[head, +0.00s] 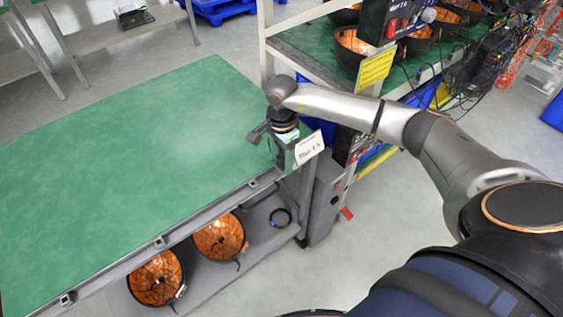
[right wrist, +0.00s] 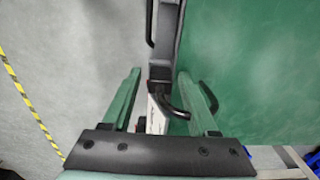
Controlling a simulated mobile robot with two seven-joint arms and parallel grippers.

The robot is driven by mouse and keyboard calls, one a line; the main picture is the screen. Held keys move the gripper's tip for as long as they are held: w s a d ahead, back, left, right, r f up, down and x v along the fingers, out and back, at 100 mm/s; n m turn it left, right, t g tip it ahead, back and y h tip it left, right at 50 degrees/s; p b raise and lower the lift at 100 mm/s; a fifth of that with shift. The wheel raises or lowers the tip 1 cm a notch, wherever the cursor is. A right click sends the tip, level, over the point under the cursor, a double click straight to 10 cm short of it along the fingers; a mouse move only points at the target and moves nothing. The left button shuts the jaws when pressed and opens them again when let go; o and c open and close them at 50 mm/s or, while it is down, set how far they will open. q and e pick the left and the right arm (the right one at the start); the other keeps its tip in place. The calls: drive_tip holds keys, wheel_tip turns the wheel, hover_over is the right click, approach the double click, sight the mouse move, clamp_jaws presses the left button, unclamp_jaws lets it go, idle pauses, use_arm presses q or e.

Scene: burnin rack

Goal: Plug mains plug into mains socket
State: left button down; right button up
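My right gripper (head: 286,152) is at the near right corner of the green bench (head: 130,140), pointing down beside a white label sign (head: 310,148). In the right wrist view its two green fingers (right wrist: 162,100) stand apart. Between them, in the picture, are the grey bench rail (right wrist: 163,70), a bent black piece (right wrist: 178,112) and part of a white label (right wrist: 155,118). I cannot tell whether the fingers touch any of these. I cannot make out the mains plug or the mains socket for certain. My left gripper is out of view.
A rack (head: 310,62) with a green shelf, several orange-lined bowls and tangled cables stands at the upper right. A yellow sign (head: 375,68) hangs at its edge. Two orange-lined bowls (head: 218,236) and a coiled cable (head: 281,218) lie on the bench's lower shelf. The bench top is mostly clear.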

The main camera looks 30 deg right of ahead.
clamp_jaws()
idle(1.1)
drive_tip(key=shift+r, duration=0.15)
drive_tip(key=shift+r+p, duration=1.9)
drive_tip(key=shift+r, duration=1)
drive_tip(key=shift+c, duration=2.2)
unclamp_jaws()
clamp_jaws()
